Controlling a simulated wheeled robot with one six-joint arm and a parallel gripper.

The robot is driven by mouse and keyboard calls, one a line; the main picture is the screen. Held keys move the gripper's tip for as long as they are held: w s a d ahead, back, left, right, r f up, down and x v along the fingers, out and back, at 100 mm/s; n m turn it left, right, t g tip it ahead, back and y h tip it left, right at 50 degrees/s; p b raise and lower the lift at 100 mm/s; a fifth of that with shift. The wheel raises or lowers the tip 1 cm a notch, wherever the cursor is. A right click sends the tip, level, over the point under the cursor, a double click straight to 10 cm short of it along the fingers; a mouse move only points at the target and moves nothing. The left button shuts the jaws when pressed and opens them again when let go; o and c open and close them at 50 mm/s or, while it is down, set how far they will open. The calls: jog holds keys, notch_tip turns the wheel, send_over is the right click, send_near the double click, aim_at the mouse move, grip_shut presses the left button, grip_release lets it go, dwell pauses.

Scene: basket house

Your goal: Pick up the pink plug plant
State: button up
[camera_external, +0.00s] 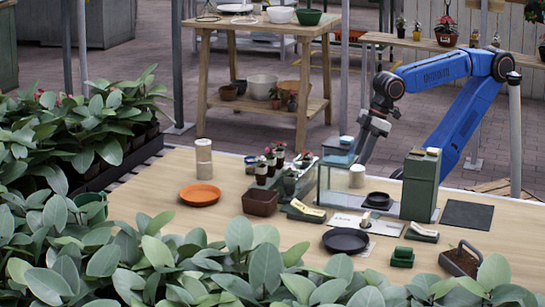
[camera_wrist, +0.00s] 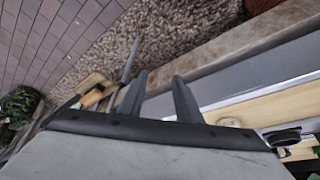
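Several small plug plants with red to pink flowers stand in dark pots (camera_external: 261,172) at the middle of the wooden table (camera_external: 150,190), in the external view. At this size I cannot tell which one is the pink one. My gripper (camera_external: 362,152) is to the right of them, behind the glass case, with its fingertips partly hidden. In the wrist view my gripper (camera_wrist: 160,90) shows two fingers apart with nothing between them. No plug plant shows in the wrist view.
A glass case (camera_external: 340,185) stands between the plants and a green upright box (camera_external: 420,185). An orange saucer (camera_external: 200,194), a brown pot (camera_external: 260,203) and a black plate (camera_external: 346,240) lie on the table. Leafy plants (camera_external: 60,250) crowd the front edge.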

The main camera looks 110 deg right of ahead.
jog(key=shift+o, duration=0.6)
jog(key=shift+o, duration=1.2)
jog(key=w+a+r+m+g+h, duration=0.15)
jog(key=w+a+r+m, duration=0.4)
jog(key=w+r, duration=0.7)
jog(key=w+a+r+m+h, duration=0.2)
jog(key=w+a+r+m, duration=0.2)
jog(key=w+a+r, duration=0.8)
send_near(274, 158)
jog(key=shift+n, duration=0.25)
jog(key=x, duration=0.5)
jog(key=shift+s+d+f, duration=0.1)
jog(key=shift+s+d, duration=0.1)
jog(key=shift+s, duration=0.2)
jog(key=shift+w+x, duration=0.2)
jog(key=shift+x, duration=1.15)
jog(key=shift+w+x, duration=0.2)
jog(key=shift+x, duration=1.2)
jog(key=shift+a, duration=0.15)
